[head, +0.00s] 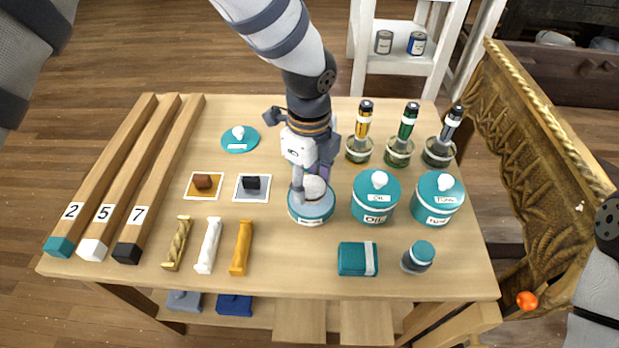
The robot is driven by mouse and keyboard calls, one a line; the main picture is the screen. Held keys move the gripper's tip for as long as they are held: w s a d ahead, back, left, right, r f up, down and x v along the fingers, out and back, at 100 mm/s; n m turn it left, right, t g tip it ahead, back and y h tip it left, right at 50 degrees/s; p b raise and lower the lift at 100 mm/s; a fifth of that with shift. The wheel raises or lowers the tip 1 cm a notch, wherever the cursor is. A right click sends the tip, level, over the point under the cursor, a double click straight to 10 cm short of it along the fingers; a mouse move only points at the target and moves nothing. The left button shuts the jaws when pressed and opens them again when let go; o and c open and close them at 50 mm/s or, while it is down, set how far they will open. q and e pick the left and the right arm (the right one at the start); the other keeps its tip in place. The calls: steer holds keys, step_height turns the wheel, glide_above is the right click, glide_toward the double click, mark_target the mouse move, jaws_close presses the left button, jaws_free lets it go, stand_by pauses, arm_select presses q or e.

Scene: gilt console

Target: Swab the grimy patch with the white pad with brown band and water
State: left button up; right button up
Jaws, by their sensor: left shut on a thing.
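My left gripper (312,178) points down over an open teal jar (311,214) at the middle of the table. It is shut on a pale, rounded thing (314,188), which looks like the white pad, at the jar's mouth. A loose teal lid (240,139) with a white knob lies farther back on the left. I cannot pick out the grimy patch. My right gripper is out of view.
Lidded teal jars (376,198) and (438,199) and several bottles (399,150) crowd the right side. Numbered bars (117,180) lie left. A gilt carved panel (545,150) stands right.

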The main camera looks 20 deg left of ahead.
arm_select(q)
steer(key=shift+f, duration=0.55)
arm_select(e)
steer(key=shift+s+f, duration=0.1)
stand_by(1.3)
arm_select(q)
steer(key=shift+r+p, duration=1.3)
steer(key=shift+r, duration=2.25)
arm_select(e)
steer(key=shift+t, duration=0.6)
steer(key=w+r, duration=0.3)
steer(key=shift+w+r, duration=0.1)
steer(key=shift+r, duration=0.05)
